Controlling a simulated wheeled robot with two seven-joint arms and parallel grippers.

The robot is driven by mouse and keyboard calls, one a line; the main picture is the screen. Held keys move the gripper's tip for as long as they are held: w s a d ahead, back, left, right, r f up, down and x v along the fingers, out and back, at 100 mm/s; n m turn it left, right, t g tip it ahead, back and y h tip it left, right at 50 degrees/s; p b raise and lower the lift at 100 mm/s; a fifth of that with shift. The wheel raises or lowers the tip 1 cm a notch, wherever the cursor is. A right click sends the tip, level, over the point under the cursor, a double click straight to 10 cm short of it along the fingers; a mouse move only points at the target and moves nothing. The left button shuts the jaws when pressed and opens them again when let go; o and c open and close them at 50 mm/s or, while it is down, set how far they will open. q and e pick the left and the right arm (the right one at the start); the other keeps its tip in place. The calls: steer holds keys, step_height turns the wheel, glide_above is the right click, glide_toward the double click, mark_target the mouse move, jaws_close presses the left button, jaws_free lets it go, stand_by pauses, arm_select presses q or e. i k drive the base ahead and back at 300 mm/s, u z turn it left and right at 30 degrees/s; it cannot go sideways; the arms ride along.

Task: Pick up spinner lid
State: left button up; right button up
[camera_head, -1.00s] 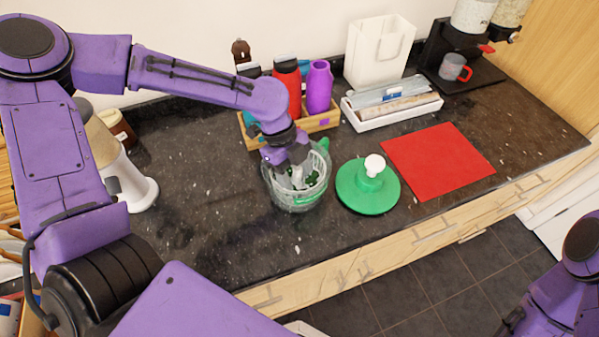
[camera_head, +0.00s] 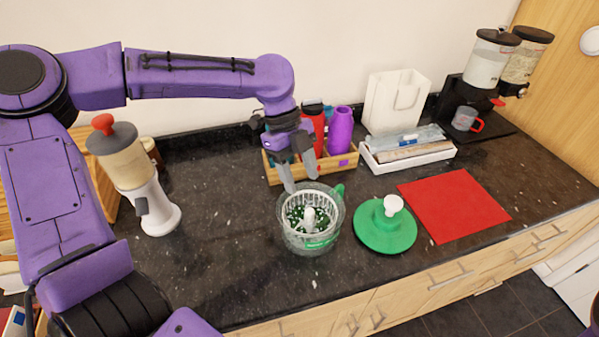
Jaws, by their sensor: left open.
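The spinner lid (camera_head: 372,236) is a green disc with a white knob on top. It lies on the dark counter, right of the spinner bowl. The clear spinner bowl (camera_head: 318,239) stands uncovered, with a white basket inside that holds small green pieces. My left gripper (camera_head: 301,183) is open and empty, fingers pointing down, just above the bowl's back rim and left of the lid. My right gripper is out of view; only a bit of purple shows at the right edge.
A wooden crate (camera_head: 346,166) with bottles stands behind the bowl. A white tray (camera_head: 441,157), a white bag (camera_head: 386,112) and a dispenser (camera_head: 487,71) line the back. A red mat (camera_head: 455,205) lies right of the lid. A blender-like dispenser (camera_head: 160,216) stands left. The front-left counter is clear.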

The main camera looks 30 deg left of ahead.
mark_target(381, 233)
steer(key=k, duration=1)
